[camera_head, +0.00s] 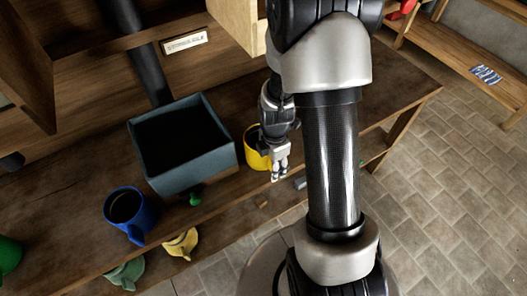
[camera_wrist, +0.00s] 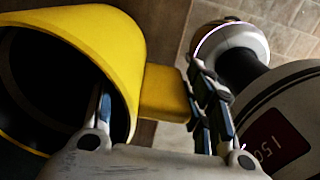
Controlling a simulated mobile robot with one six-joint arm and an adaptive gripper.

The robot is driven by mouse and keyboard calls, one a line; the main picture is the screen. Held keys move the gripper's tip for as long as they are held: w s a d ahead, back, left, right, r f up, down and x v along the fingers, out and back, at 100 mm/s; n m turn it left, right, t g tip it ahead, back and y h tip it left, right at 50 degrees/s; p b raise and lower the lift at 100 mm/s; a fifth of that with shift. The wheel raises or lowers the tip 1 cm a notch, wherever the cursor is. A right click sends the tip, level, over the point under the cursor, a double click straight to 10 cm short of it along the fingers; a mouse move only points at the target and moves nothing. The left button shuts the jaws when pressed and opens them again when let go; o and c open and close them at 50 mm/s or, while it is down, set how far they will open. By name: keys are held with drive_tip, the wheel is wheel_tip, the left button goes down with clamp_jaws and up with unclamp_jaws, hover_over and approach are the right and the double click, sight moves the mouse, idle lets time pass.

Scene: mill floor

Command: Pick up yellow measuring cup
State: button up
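A yellow cup (camera_head: 256,148) stands on the wooden bench, right of the blue-grey box. In the wrist view the yellow cup (camera_wrist: 95,35) fills the left side, its dark mouth facing the camera and its handle pointing right. My gripper (camera_head: 280,172) is at the cup's right side. In the wrist view my gripper (camera_wrist: 158,112) has its fingers apart: one overlaps the cup's mouth, the other is just right of the handle. The cup's wall and handle lie between them. Whether either finger touches the cup is unclear. A second yellow vessel (camera_head: 182,243) is on a lower level.
An open blue-grey box (camera_head: 185,184) stands left of the cup. A blue mug (camera_head: 128,207) is near the bench's front edge. A green vessel (camera_head: 124,273) sits lower. A wooden cabinet (camera_head: 238,22) overhangs behind. Brick-paved floor (camera_head: 440,190) is clear at the right.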

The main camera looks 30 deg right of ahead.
clamp_jaws()
idle(0.3)
